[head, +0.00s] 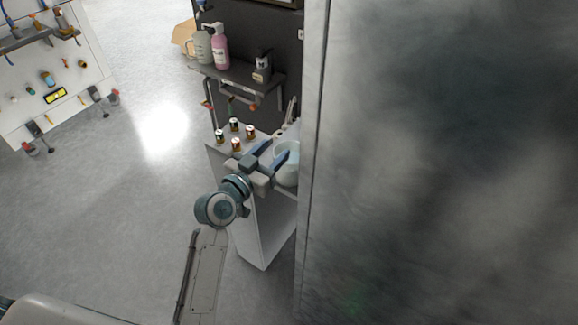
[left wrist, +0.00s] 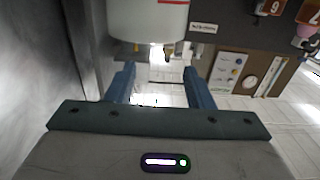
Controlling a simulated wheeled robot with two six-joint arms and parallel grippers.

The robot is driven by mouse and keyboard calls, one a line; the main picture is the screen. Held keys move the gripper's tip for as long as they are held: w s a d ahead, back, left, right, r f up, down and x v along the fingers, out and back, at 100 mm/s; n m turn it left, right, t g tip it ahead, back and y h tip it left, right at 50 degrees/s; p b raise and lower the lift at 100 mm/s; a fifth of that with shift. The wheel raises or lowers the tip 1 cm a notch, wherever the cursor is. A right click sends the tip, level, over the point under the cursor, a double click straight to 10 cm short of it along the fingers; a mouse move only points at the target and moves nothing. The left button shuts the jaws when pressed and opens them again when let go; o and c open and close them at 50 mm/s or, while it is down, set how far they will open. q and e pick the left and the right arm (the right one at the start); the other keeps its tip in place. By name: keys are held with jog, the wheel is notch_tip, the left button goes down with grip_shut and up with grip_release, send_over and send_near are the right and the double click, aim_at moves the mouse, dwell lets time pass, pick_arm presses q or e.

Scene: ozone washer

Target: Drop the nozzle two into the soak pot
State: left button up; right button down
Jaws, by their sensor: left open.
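My left gripper (head: 271,153) is open over the top of a narrow grey stand (head: 262,222). A pale round pot (head: 288,172), likely the soak pot, stands right beside its fingers at the right edge of the stand, partly cut off by a large grey panel. I cannot tell which is nozzle two. In the left wrist view, the open fingers (left wrist: 160,84) show nothing clearly held. A white cylinder (left wrist: 147,22) is beyond them. My right gripper is not in view.
A large grey panel (head: 440,160) fills the right side, close to the gripper. Behind the stand, a dark shelf (head: 238,78) holds a pink bottle (head: 220,47) and other containers. A white tool board (head: 60,85) is at far left. Open floor lies between.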

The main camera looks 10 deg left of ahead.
pick_arm(q)
jog(key=v, duration=0.5)
jog(key=shift+b, duration=0.3)
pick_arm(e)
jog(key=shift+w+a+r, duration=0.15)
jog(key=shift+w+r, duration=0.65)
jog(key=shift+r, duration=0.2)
pick_arm(q)
jog(key=shift+f, duration=0.1)
